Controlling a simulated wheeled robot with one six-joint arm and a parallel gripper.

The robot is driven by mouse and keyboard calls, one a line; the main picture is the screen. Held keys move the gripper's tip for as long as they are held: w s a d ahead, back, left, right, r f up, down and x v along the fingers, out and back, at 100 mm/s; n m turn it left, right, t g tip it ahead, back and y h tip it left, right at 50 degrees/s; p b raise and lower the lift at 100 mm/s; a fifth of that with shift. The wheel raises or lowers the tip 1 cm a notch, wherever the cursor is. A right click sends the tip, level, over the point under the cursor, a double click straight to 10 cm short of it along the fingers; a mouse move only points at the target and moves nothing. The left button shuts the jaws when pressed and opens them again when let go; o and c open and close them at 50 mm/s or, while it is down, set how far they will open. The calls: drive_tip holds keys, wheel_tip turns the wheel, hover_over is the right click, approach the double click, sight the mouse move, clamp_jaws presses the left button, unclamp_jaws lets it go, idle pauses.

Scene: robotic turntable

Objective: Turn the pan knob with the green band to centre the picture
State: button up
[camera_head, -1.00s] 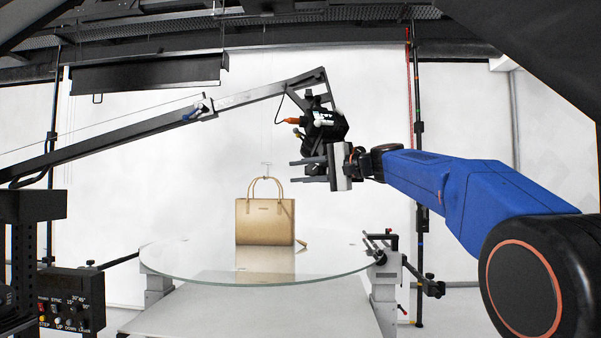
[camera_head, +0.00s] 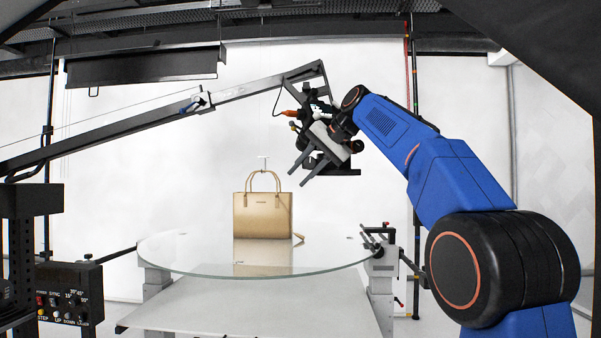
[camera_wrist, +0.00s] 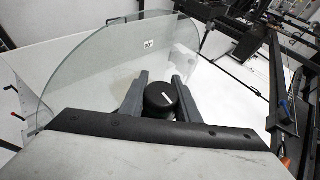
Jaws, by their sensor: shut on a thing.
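My gripper (camera_head: 297,178) is up at the end of the camera boom (camera_head: 245,90), its fingers pointing down and to the left. In the wrist view my gripper (camera_wrist: 160,76) has its two fingers on either side of a black knob (camera_wrist: 160,99) with a white mark, and is shut on it. The boom-end camera rig (camera_head: 292,114) is partly hidden behind my gripper. The tan handbag (camera_head: 263,216) stands upright on the glass turntable (camera_head: 190,255), below and left of my gripper.
A black control box (camera_head: 70,292) with switches stands at the lower left. A clamp unit (camera_head: 382,262) stands at the turntable's right edge. The glass disc (camera_wrist: 95,62) also shows in the wrist view.

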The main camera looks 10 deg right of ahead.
drive_tip(key=shift+d+f, duration=0.1)
drive_tip(key=shift+f, duration=0.05)
idle(0.3)
drive_tip(key=o, duration=1)
drive_tip(key=shift+o, duration=0.2)
drive_tip(key=shift+s, duration=0.1)
